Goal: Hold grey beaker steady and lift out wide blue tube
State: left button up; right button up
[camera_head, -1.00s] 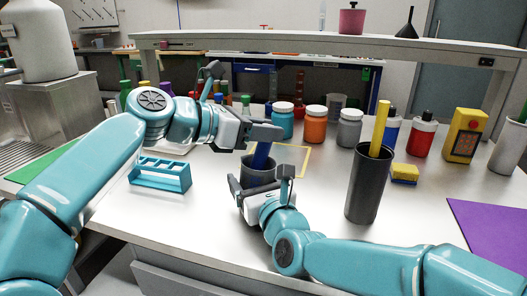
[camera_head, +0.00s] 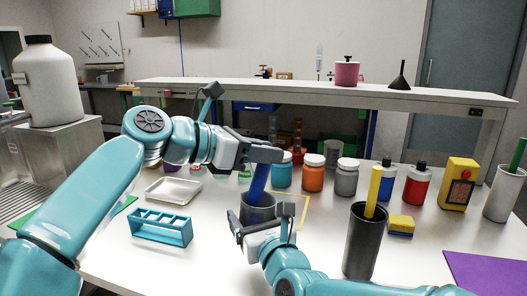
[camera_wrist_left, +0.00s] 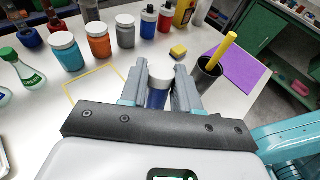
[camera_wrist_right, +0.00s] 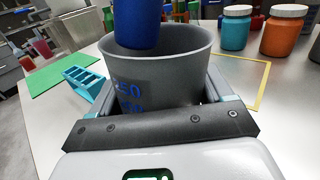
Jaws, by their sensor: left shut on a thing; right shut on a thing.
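The grey beaker (camera_head: 257,212) stands on the white table, and it fills the middle of the right wrist view (camera_wrist_right: 165,75). My right gripper (camera_head: 268,222) is shut on the beaker from its near side. The wide blue tube (camera_head: 259,182) stands tilted, its lower part hidden by the beaker wall. In the right wrist view the tube (camera_wrist_right: 136,22) shows at the beaker's mouth; its bottom end seems near rim height. My left gripper (camera_head: 265,153) is shut on the tube's upper end, also seen in the left wrist view (camera_wrist_left: 158,92).
A tall dark cup (camera_head: 362,240) with a yellow tube stands to the right. A blue rack (camera_head: 161,228) and white tray (camera_head: 173,190) lie left. Several jars (camera_head: 313,174) and bottles (camera_head: 417,184) stand behind. A yellow sponge (camera_head: 400,226) lies near the cup.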

jog(key=o, duration=0.9)
jog(key=shift+o, duration=0.2)
jog(key=shift+s, duration=0.1)
jog(key=v, duration=1.1)
jog(key=shift+s+d, duration=0.2)
jog(key=shift+s, duration=0.15)
